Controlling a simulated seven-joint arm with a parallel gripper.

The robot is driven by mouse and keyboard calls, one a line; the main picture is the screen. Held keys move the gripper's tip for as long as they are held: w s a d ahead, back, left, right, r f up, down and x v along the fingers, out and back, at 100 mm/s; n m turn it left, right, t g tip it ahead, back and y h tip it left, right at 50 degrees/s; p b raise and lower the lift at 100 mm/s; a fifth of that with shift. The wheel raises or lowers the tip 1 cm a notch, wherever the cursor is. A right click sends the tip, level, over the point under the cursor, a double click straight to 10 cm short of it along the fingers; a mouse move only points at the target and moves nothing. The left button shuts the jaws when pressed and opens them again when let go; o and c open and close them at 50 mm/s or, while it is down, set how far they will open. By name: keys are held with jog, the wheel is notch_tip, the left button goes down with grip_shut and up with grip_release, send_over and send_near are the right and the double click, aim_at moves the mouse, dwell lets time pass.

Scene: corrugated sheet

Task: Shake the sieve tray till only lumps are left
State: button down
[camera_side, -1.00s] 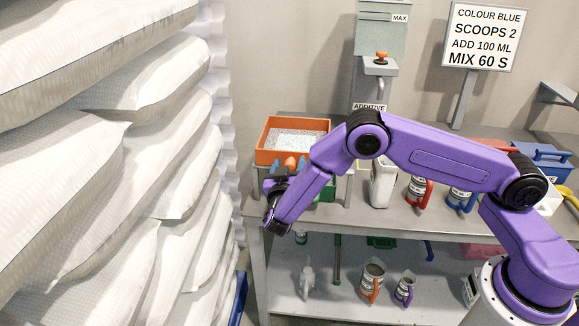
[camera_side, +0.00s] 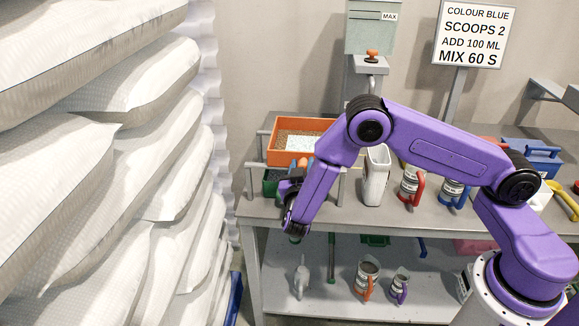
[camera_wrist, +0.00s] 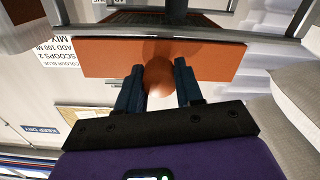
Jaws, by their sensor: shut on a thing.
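The orange sieve tray (camera_side: 283,156) sits on a raised frame at the left end of the bench in the side view. White granular material (camera_side: 303,143) lies toward its right and middle; brownish bare mesh shows at its left. Single lumps are too small to tell. My gripper (camera_wrist: 158,88) is shut on the round orange knob (camera_wrist: 158,74) of the tray's front wall, its dark blue fingers on either side. A green bin (camera_side: 269,184) stands under the tray, partly hidden by my arm, with greyish contents.
A white jug (camera_side: 375,180) and labelled mugs (camera_side: 410,186) stand right of the frame. The additive dispenser (camera_side: 370,65) rises behind. Stacked white sacks (camera_side: 95,170) fill the left side. A lower shelf (camera_side: 335,300) holds more vessels.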

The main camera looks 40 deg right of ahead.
jog(key=shift+s+d, duration=0.35)
jog(key=shift+d, duration=0.05)
jog(key=c, duration=0.7)
grip_release()
jog(key=shift+s, duration=0.1)
jog(key=shift+c, duration=0.2)
jog(key=shift+a, duration=0.2)
jog(key=v, duration=1.7)
jog(key=shift+s+r, duration=0.1)
